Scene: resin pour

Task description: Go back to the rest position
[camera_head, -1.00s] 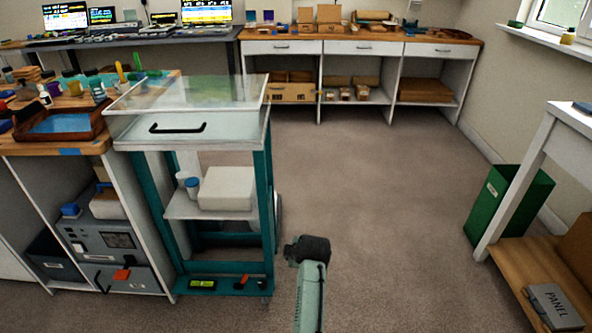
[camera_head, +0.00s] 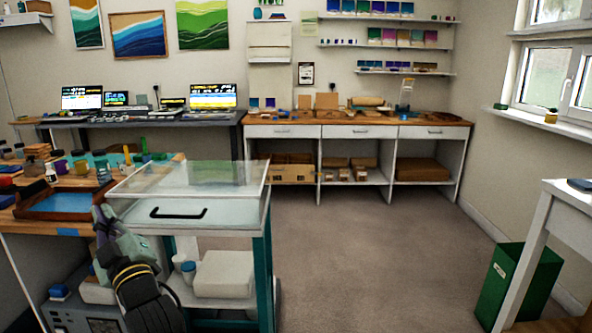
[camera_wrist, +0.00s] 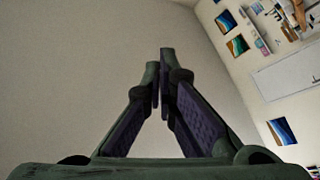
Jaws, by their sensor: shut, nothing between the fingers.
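My gripper (camera_wrist: 160,85) shows in the wrist view with its two fingers brought together at the tips and nothing between them. Behind the fingers is plain wall. In the head view my arm rises at the lower left, in front of the teal cart and the left workbench; the gripper's fingertips cannot be made out there. No object is held.
A teal cart (camera_head: 262,270) with a clear lidded box (camera_head: 190,180) stands at the left, close to my arm. The left bench holds a wooden tray (camera_head: 35,213). A green bin (camera_head: 515,285) and white table (camera_head: 570,215) stand right. The middle floor is clear.

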